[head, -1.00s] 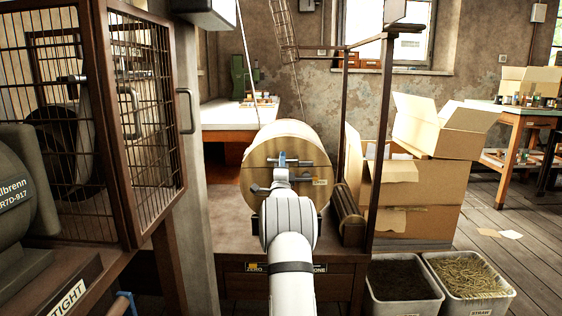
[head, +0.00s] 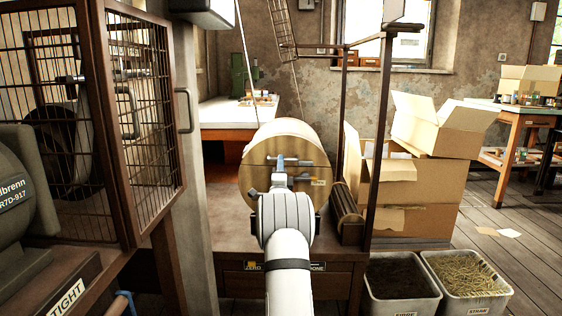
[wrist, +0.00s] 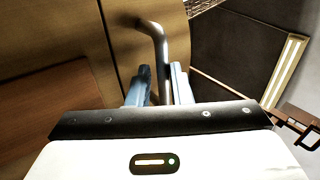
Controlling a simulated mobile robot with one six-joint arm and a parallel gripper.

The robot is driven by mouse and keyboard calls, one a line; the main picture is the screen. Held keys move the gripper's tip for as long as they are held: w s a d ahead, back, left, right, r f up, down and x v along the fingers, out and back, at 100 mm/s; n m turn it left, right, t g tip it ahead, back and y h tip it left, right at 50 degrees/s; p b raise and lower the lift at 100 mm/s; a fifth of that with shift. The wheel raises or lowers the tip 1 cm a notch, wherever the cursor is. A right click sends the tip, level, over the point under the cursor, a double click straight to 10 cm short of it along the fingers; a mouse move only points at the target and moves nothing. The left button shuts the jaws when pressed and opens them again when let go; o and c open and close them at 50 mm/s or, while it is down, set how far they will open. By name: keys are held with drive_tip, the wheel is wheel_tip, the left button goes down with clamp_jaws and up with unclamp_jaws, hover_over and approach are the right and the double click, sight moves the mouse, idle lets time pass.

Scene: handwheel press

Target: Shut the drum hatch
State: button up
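The round wooden drum (head: 285,135) stands on the brown bench, its banded end facing me. A bent metal handle (wrist: 160,45) rises from its wooden face in the wrist view, beside a seam between panels. My gripper (wrist: 162,80) is at this handle, with one blue-grey finger on each side of the rod. Whether both fingers press on it I cannot tell. In the head view my gripper (head: 283,165) is in front of the drum face and hides part of it. The hatch's edges are too unclear there to tell how far it is open.
A brown post frame (head: 375,130) and a slatted roller (head: 346,205) stand right of the drum. A wire cage (head: 150,110) is close on the left. Bins (head: 400,290) and cardboard boxes (head: 415,200) are on the right.

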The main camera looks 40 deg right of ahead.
drive_tip(key=p+v, duration=0.1)
drive_tip(key=v, duration=0.5)
drive_tip(key=shift+w, duration=0.1)
idle(0.3)
drive_tip(key=w+a+r+n+g+y+p, duration=0.1)
drive_tip(key=w+a+r+n+y+p, duration=0.1)
drive_tip(key=a+r+n+y+p, duration=1.25)
drive_tip(key=s+a+r+n+g+p, duration=0.2)
drive_tip(key=s+a+r+g+p, duration=0.15)
drive_tip(key=s+a+p, duration=0.35)
drive_tip(key=s+a+r+n+g+p, duration=0.2)
drive_tip(key=s+a+r+n+p, duration=0.15)
drive_tip(key=a, duration=0.45)
drive_tip(key=s+a+r+n+g+p, duration=0.2)
drive_tip(key=s+a+r+p, duration=0.25)
drive_tip(key=s+a, duration=0.3)
drive_tip(key=s+a+r+n+g+y+p, duration=0.1)
drive_tip(key=s+a+n+g+p, duration=0.1)
drive_tip(key=s, duration=0.7)
drive_tip(key=s+a+r+n+g+y+p, duration=0.2)
drive_tip(key=s+a+n+g+p, duration=0.1)
drive_tip(key=s+a+p, duration=0.4)
drive_tip(key=shift+s+a+g, duration=0.65)
drive_tip(key=shift+s+a, duration=0.35)
